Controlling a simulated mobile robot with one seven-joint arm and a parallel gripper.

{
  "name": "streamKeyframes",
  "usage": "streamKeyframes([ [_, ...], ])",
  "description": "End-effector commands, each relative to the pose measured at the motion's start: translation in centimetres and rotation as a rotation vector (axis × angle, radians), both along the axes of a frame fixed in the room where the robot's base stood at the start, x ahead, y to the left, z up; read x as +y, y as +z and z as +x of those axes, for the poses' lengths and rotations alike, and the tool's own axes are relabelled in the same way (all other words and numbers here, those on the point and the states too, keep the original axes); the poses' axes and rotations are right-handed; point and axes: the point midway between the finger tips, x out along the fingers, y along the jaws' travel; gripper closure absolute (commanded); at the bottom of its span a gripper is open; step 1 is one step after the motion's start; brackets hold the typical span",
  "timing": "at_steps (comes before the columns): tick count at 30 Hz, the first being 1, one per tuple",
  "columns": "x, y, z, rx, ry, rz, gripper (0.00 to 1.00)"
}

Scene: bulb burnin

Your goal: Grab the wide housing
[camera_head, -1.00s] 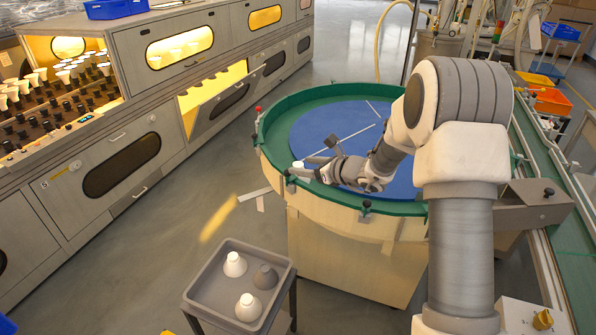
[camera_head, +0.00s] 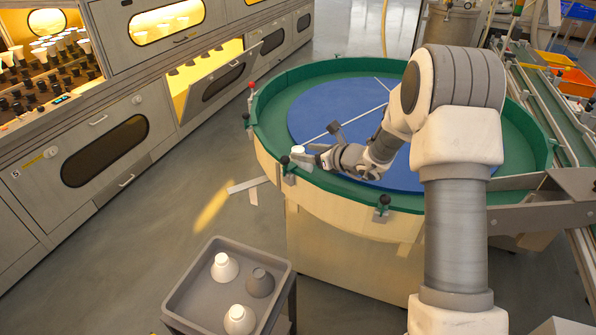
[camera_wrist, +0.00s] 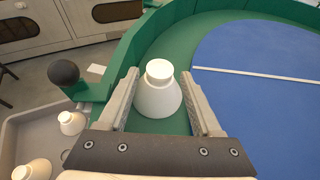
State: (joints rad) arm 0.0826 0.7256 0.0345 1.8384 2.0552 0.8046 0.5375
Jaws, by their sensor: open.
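A white cone-shaped housing with a narrow round neck (camera_wrist: 157,92) stands upright on the green outer ring of the round table. In the wrist view it sits between the two fingers of my gripper (camera_wrist: 160,103), with a small gap on each side. My gripper is open and straddles it. In the head view my gripper (camera_head: 305,160) is low at the table's left rim, and the housing's white top (camera_head: 298,150) shows beside it. The housing's lower part is hidden there.
The round table (camera_head: 330,212) has a green rim with dark knobs and a blue centre. A grey tray (camera_head: 187,290) in front holds two white housings (camera_head: 224,267) (camera_head: 239,319) and one grey housing (camera_head: 260,283). An oven cabinet (camera_head: 100,150) lines the left. Open floor lies between.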

Motion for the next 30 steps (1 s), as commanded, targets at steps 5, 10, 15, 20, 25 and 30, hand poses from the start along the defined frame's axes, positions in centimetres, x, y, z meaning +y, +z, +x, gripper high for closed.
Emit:
streamKeyframes([
  [5,0.3,-0.8,0.3,-0.001,0.001,0.0,0.34],
  [10,1.3,-1.6,1.5,-0.001,0.003,-0.001,0.34],
  [15,2.7,-2.5,2.9,-0.001,0.004,0.0,0.34],
  [20,4.0,-3.3,4.5,-0.001,0.002,-0.001,0.34],
  [25,4.5,-3.6,5.2,-0.001,0.0,-0.001,0.34],
  [30,4.5,-3.6,5.2,0.0,-0.001,0.0,0.34],
])
